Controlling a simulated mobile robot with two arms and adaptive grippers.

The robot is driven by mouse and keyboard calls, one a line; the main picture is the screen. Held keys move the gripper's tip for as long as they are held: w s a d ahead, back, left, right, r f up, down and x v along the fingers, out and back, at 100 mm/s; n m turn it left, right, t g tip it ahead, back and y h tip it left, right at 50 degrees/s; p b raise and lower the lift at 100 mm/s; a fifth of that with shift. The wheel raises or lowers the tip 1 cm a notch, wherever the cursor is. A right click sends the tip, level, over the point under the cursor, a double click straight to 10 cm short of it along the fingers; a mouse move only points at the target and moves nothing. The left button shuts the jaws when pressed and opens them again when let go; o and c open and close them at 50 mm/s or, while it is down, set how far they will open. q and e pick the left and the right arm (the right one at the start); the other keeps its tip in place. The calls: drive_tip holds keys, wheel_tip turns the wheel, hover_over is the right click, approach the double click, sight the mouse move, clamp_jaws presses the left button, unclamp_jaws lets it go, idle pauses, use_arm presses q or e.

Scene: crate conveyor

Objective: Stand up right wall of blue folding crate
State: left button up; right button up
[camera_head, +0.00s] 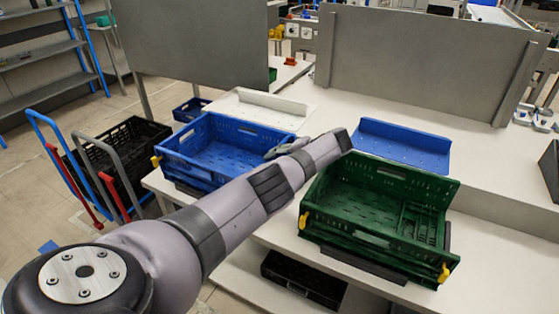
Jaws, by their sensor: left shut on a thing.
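The blue folding crate (184,172) stands on the white table left of centre. Its far, left and near walls look upright, with a yellow latch at the near left corner. Its right side lies mostly behind my left arm, so the tilt of the right wall cannot be seen clearly. My left gripper (273,153) is at this right side, partly behind my forearm. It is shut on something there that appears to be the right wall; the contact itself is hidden. My right gripper is not in view.
A green crate (375,240) with yellow latches stands right of my arm. Behind it is a blue tray-like panel (402,146); a white one (262,104) lies behind the blue crate. Grey partitions (420,65) stand behind. A black crate (130,140) sits on a cart at left.

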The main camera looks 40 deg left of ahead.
use_arm(q)
drive_tip(key=shift+s+d+f, duration=0.1)
drive_tip(key=shift+d+f, duration=0.05)
drive_tip(key=shift+f, duration=0.15)
drive_tip(key=v, duration=1.2)
drive_tip(key=shift+r, duration=0.25)
